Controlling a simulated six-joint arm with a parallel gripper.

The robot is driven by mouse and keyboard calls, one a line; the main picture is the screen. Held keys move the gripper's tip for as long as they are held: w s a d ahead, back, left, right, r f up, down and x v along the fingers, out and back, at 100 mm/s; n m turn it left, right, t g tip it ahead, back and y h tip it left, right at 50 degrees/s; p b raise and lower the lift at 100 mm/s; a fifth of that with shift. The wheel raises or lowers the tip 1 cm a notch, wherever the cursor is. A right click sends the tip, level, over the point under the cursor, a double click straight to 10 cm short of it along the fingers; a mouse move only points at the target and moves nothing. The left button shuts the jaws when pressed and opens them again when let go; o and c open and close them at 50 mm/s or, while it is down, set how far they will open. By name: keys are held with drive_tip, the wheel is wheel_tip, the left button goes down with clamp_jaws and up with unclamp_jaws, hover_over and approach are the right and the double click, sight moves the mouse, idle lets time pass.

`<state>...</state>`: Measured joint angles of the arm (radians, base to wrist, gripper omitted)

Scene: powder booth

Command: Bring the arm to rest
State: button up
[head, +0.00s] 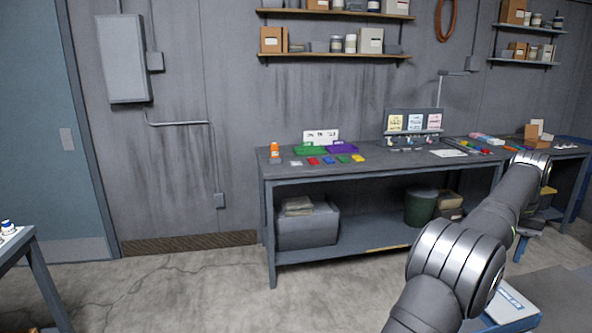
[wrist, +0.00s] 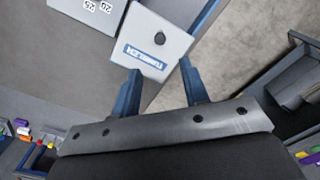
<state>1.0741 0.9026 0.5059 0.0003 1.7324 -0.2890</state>
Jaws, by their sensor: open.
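My gripper (wrist: 160,68) shows in the wrist view with its two blue fingers apart and nothing between them. Beyond the fingertips is a pale box or panel (wrist: 150,24) with a dark round knob and a blue-and-white label. I cannot tell how far the fingers are from it. In the head view my arm reaches from the lower right up towards the right part of the workbench. The gripper itself cannot be made out there.
A dark workbench (head: 300,172) along the wall carries coloured pieces, an orange bottle (head: 274,150) and a card stand (head: 412,121). A grey bin (head: 308,228) and a green bucket (head: 420,208) sit on its lower shelf. The concrete floor (head: 180,290) at left centre is clear.

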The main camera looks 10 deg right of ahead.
wheel_tip(320, 180, down, 14)
drive_tip(key=shift+r, duration=0.2)
drive_tip(key=shift+r, duration=0.15)
wheel_tip(320, 180, up, 17)
wheel_tip(320, 180, down, 18)
drive_tip(key=shift+r, duration=0.25)
drive_tip(key=a, duration=1.1)
drive_tip(key=shift+a+r, duration=0.2)
drive_tip(key=shift+a, duration=0.2)
wheel_tip(320, 180, up, 17)
drive_tip(key=shift+a+r, duration=0.15)
idle(0.5)
